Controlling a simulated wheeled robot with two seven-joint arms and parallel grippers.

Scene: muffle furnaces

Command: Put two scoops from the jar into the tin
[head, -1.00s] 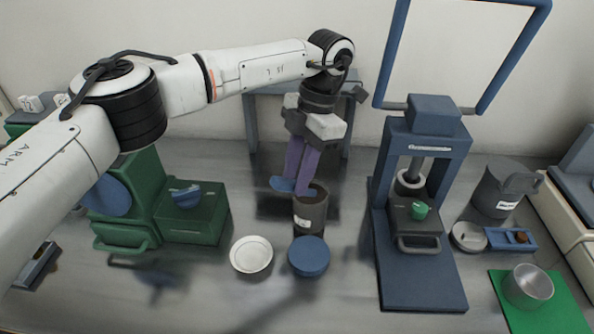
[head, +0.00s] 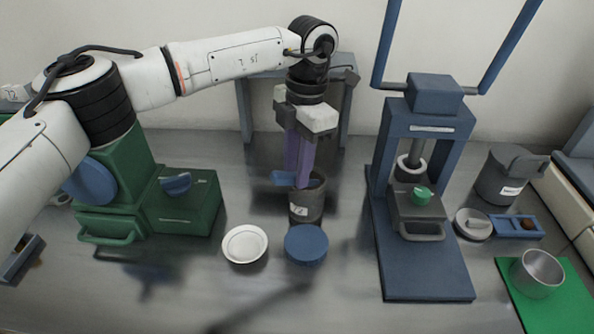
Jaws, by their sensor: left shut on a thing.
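A dark grey jar (head: 306,206) with a white label stands open in the middle of the bench. My left gripper (head: 302,182) points down at its mouth, its purple fingers shut on a blue scoop (head: 284,178). Part of the scoop sticks out left of the fingers at the jar's rim; the rest is hidden by the fingers and jar, so I cannot tell whether it holds anything. A silver metal tin (head: 537,274) stands open on a green mat (head: 565,310) at the right front. My right gripper is out of view.
A white dish (head: 245,244) and a round blue lid (head: 306,244) lie in front of the jar. A blue press (head: 428,125) stands between jar and tin. A grey jug (head: 497,177) and a blue tray (head: 514,226) are behind the tin. A green machine (head: 185,210) is left.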

